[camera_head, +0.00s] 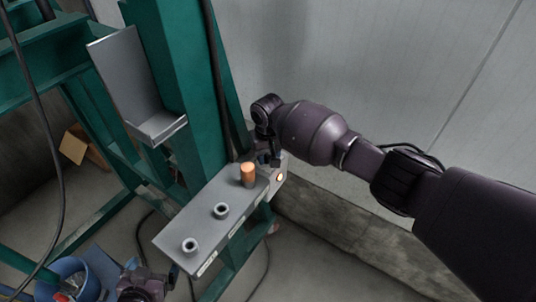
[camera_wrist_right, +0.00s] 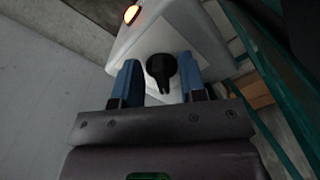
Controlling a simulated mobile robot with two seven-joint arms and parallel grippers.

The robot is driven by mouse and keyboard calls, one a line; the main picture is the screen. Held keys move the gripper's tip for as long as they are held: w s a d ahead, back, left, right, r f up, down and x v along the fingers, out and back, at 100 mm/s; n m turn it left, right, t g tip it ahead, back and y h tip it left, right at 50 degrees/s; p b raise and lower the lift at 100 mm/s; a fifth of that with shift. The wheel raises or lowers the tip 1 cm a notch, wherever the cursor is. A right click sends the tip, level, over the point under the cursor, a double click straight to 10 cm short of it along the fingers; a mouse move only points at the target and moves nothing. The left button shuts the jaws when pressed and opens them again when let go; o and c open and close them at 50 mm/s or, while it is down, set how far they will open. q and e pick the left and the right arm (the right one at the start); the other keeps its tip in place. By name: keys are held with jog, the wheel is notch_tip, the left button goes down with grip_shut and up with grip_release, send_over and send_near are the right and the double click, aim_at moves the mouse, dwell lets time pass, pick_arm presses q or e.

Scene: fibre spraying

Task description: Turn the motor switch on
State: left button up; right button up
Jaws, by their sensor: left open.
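A grey control box (camera_head: 205,222) is mounted on the green frame. A black rotary knob (camera_wrist_right: 161,72), which I take to be the motor switch, sits on its pale end face. In the right wrist view the two blue fingers of my right gripper (camera_wrist_right: 160,82) stand open on either side of the knob, with a gap at each side. In the head view my right gripper (camera_head: 268,157) is at the far end of the box and hides the knob. My left gripper (camera_head: 135,268) is low at the bottom left, partly cut off, away from the box.
An orange cylinder (camera_head: 248,174) and two round ring fittings stand on top of the box. A lit orange lamp (camera_wrist_right: 131,14) is beside the knob. A grey bracket (camera_head: 135,85) is on the green post. A blue bucket (camera_head: 62,268) is at bottom left. Cables hang nearby.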

aim_at(268, 156)
notch_tip(268, 156, up, 11)
jog(key=shift+p, duration=0.45)
jog(key=shift+f, duration=0.1)
dwell(0.5)
